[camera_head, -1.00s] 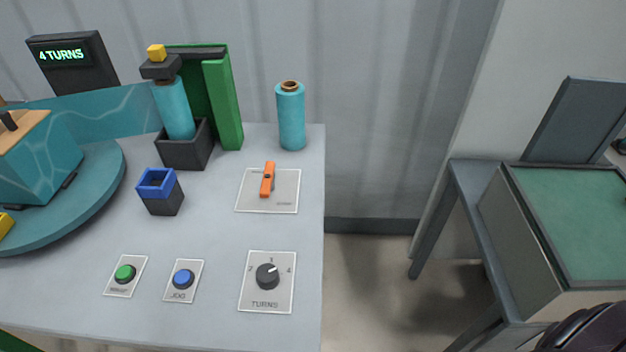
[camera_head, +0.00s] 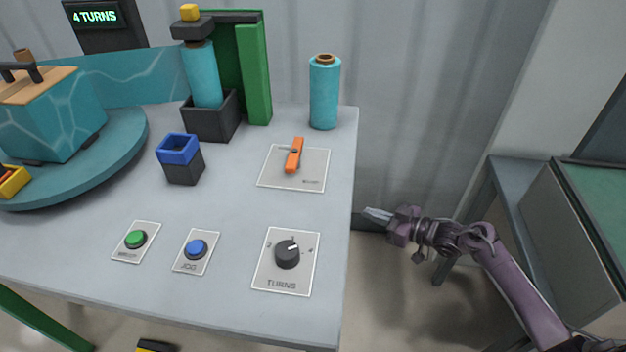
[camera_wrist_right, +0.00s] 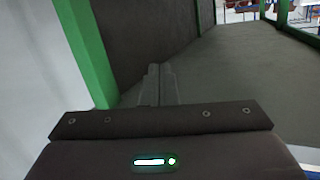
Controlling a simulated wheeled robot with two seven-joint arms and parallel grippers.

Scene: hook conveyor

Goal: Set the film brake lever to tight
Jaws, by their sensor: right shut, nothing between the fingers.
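The film brake lever (camera_head: 294,155) is an orange bar on a light square plate (camera_head: 310,178) on the grey table. It points away from me, tilted slightly right at its far end. The plate's small print is too blurred to read. My right gripper (camera_head: 368,214) is just off the table's right edge, apart from the lever, to its right and nearer me. Its fingers are shut and empty; they also show together in the right wrist view (camera_wrist_right: 158,84). My left gripper is not in view.
A green-topped bench (camera_head: 597,215) stands at right. The table around the lever is clear.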

